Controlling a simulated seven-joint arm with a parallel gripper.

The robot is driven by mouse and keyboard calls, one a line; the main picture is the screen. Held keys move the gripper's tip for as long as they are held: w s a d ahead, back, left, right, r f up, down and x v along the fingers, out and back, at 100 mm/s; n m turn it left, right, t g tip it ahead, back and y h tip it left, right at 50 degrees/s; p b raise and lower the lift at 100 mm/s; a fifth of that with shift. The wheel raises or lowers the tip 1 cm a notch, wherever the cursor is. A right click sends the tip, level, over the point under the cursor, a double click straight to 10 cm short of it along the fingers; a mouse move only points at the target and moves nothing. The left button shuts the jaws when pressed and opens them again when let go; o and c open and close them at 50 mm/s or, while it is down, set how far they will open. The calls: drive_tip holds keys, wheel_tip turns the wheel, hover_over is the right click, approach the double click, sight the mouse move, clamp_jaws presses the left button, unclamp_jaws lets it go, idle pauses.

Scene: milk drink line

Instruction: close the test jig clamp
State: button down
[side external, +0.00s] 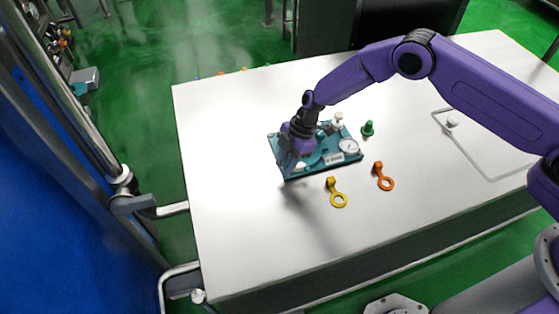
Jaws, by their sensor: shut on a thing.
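The test jig (294,173) is a teal base plate lying on the white table. It carries a round white dial gauge (349,146), a pale label and a white-topped post (338,119). My gripper (302,160) is down over the left part of the jig, pointing downward. It is shut on a part of the jig that looks like the clamp handle. The fingertips and most of the clamp are hidden behind my purple wrist, so I cannot tell the clamp's exact position.
A yellow ring-ended piece (338,199) and an orange one (386,183) lie in front of the jig. A green knob-like piece (367,128) stands at its right. The table's left part (220,200) is clear.

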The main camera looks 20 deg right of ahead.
sight(302, 164)
drive_tip(key=d+n, duration=0.1)
drive_tip(key=n, duration=0.1)
drive_tip(key=shift+d+n+g+h, duration=0.3)
drive_tip(key=shift+d+n+g, duration=0.1)
drive_tip(key=d+n, duration=0.1)
drive_tip(key=d+n+g, duration=0.1)
drive_tip(key=n, duration=0.1)
drive_tip(key=shift+w+n+h, duration=0.15)
drive_tip(key=shift+n+h, duration=0.15)
drive_tip(key=shift+w+d+n+g+h, duration=0.15)
drive_tip(key=shift+d+n+g+h, duration=0.15)
drive_tip(key=shift+n, duration=0.3)
drive_tip(key=shift+w+d+n+g+h, duration=0.1)
drive_tip(key=shift+w+d+n+g, duration=0.1)
drive_tip(key=shift+d+n, duration=0.3)
drive_tip(key=shift+w+d+n+h, duration=0.25)
drive_tip(key=shift+d+n, duration=0.05)
drive_tip(key=shift+n, duration=0.5)
drive_tip(key=shift+w+d+n+h, duration=0.25)
drive_tip(key=shift+d+n, duration=0.05)
drive_tip(key=shift+n, duration=0.5)
drive_tip(key=c, duration=0.9)
unclamp_jaws()
drive_tip(key=v, duration=1.2)
drive_tip(key=shift+w, duration=0.2)
